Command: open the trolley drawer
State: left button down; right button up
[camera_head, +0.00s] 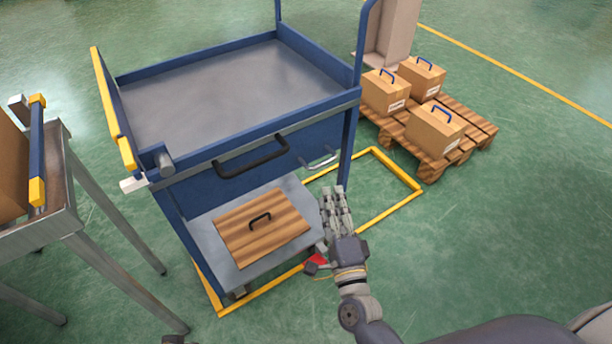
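The blue trolley (140,75) stands in the middle of the view, with a grey top tray. Its drawer front (215,184) is below the tray and looks shut, flush with the frame. A black bar handle (252,160) is on the drawer front, and a smaller silver handle (319,160) is to its right. My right gripper (334,191) is at the trolley's right front corner, lower than the handles and apart from them. Its fingers look close together and hold nothing visible; their opening is unclear. My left gripper is not in view.
The trolley's lower shelf (217,253) holds a striped wooden board (262,228) with a black handle. A metal table (62,212) stands close on the left. A pallet (480,132) with cartons (435,130) is at the back right. Green floor (520,215) is free on the right.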

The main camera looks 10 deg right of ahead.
aim_at(323, 162)
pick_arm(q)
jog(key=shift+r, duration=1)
pick_arm(e)
jog(key=shift+w+d+r, duration=0.1)
jog(key=shift+w+r, duration=0.2)
jog(key=shift+w, duration=1.5)
jog(key=shift+w+d+r, duration=0.15)
jog(key=shift+w+r, duration=0.2)
jog(key=shift+w, duration=1.4)
jog(key=shift+w+d+r, duration=0.1)
jog(key=shift+w+r, duration=0.2)
jog(key=shift+w, duration=1.5)
grip_shut()
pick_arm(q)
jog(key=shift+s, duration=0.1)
